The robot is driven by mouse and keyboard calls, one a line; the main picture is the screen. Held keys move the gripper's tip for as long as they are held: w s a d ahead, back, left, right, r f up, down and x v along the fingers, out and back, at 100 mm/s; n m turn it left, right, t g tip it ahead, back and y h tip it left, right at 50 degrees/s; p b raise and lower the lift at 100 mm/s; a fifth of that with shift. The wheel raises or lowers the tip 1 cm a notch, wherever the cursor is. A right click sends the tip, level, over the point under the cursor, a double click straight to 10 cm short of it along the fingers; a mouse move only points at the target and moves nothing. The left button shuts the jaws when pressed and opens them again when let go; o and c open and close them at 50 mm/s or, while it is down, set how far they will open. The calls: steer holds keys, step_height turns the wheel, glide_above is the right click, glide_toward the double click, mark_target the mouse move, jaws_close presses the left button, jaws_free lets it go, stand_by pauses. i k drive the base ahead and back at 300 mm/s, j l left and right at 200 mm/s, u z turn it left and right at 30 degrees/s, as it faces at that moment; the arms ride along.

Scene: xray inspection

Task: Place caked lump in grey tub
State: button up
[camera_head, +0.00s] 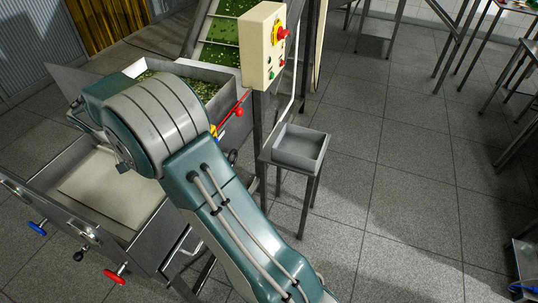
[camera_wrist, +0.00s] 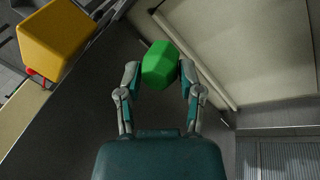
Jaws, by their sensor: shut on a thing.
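A green faceted lump (camera_wrist: 160,62), which I take as the caked lump, sits between the fingers of my gripper (camera_wrist: 159,76) in the wrist view. The fingers are shut on its two sides. In the head view my arm's own links hide my gripper and the lump. The grey tub (camera_head: 299,161) is a shallow square tray on a small metal stand, right of my arm in the head view. Its inside looks empty. It cannot be made out in the wrist view.
A hopper with green pieces (camera_head: 205,88) stands below a sloping conveyor (camera_head: 222,30). A control box (camera_head: 262,48) with a red knob stands above the tub. A steel trough (camera_head: 157,228) is at left. A yellow box (camera_wrist: 56,42) shows in the wrist view. Floor right of the tub is clear.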

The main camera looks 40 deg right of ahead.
mark_target(298, 151)
steer(key=k+z, duration=0.3)
steer(key=k+l+z, duration=0.1)
steer(key=z, duration=0.25)
steer(key=i+z, duration=0.2)
steer(key=z, duration=0.15)
steer(key=i+z, duration=0.45)
steer(key=z, duration=0.2)
